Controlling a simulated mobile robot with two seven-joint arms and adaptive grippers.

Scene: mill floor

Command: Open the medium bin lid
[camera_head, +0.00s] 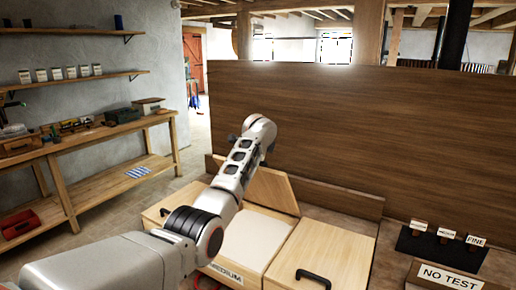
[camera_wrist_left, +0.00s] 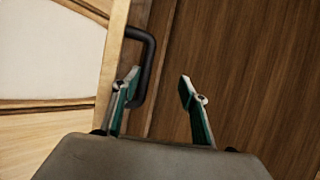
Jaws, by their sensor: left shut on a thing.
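The medium bin, with its MEDIUM label (camera_head: 226,273), stands in the middle of the row of wooden bins. Its wooden lid (camera_head: 272,190) is tilted up at the back, and pale contents (camera_head: 250,240) show in the opening. My left arm reaches over the bin to the raised lid; its gripper is largely hidden in the head view. In the left wrist view my left gripper (camera_wrist_left: 157,88) is at the black lid handle (camera_wrist_left: 150,62). Its green fingers are on either side of the handle bar, which is close to the left finger. My right gripper is not in view.
A closed bin lid with a black handle (camera_head: 313,279) is on the right. A tall wooden panel (camera_head: 370,130) stands behind the bins. A NO TEST sign (camera_head: 450,277) and a black stand with small labelled blocks (camera_head: 440,250) are far right. A workbench (camera_head: 90,140) is left.

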